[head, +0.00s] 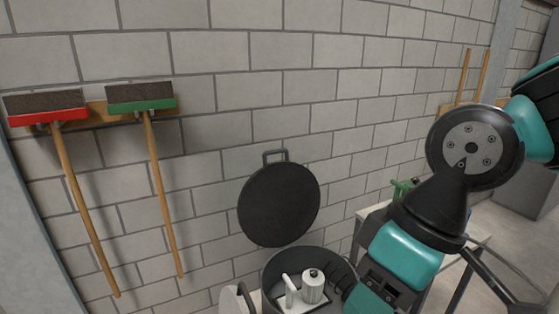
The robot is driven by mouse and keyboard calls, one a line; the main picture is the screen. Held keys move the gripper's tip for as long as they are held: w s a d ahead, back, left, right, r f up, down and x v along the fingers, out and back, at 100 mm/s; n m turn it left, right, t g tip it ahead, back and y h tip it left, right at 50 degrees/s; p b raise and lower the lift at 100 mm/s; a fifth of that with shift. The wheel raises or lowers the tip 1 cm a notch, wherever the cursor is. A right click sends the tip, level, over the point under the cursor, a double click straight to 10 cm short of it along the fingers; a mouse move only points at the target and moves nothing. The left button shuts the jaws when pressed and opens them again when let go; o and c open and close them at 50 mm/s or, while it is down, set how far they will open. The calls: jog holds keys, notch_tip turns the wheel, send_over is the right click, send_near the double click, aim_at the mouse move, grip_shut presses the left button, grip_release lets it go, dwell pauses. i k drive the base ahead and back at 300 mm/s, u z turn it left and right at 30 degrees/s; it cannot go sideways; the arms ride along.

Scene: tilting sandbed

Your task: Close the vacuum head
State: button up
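The vacuum head is a round black lid (278,205) with a small loop handle at its top edge. It stands open, raised nearly upright in front of the block wall. Below it is the dark round vacuum body (273,267), open at the top. A white cylinder (313,287) and other pale parts show inside. My teal and black arm comes down from the upper right to the right of the vacuum body and runs off the bottom edge. I cannot make out my gripper's fingers; they are not in view.
A red broom (46,106) and a green broom (142,97) hang on the block wall at left. A table (372,212) with a green item (403,188) stands behind my arm at right. The space left of the lid is clear.

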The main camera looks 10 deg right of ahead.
aim_at(278, 204)
jog(key=u, duration=0.1)
jog(key=k, duration=0.35)
jog(key=u, duration=3.1)
jog(key=k, duration=1.85)
jog(key=z, duration=1.8)
jog(key=i, duration=1.7)
